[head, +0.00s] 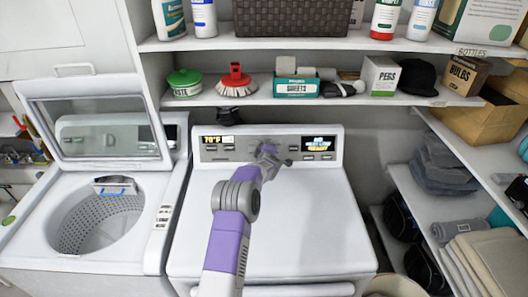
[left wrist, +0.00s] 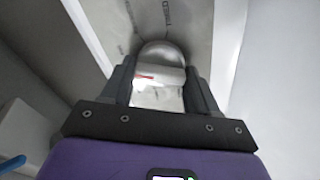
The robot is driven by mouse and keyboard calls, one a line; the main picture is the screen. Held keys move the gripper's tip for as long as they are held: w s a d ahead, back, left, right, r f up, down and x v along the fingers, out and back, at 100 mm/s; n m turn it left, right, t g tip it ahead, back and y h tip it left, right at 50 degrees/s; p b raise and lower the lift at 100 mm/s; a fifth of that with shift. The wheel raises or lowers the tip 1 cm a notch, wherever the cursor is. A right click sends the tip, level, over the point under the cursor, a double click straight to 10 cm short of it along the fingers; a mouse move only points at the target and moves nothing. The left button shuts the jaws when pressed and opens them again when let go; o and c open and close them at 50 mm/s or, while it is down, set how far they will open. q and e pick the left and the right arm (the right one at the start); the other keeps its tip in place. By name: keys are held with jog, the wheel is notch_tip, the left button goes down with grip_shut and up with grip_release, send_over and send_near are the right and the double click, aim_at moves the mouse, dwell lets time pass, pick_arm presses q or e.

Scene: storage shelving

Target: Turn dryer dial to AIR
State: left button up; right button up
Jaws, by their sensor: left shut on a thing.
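The white dryer (head: 268,228) stands in the middle of the head view, with its control panel (head: 315,147) along the back. My left arm reaches over its top, and my left gripper (head: 268,152) is at the middle of that panel, largely covering the dial there. In the left wrist view, the silver, rounded dial (left wrist: 158,92) sits between the two dark fingers of my left gripper (left wrist: 162,85), which is shut on it. A red mark on the dial lies toward its left in that view. Some panel lettering shows around the dial, partly hidden. My right gripper is not in view.
An open top-loading washer (head: 100,220) stands left of the dryer. A shelf (head: 340,97) with boxes and a red brush (head: 236,82) hangs above the panel. Side shelves with folded towels (head: 445,165) stand at the right. The dryer top is clear except for my arm.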

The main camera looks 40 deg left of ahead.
pick_arm(q)
jog(key=o, duration=1)
jog(key=shift+b+v, duration=0.65)
jog(key=shift+v, duration=3.2)
jog(key=shift+r, duration=0.1)
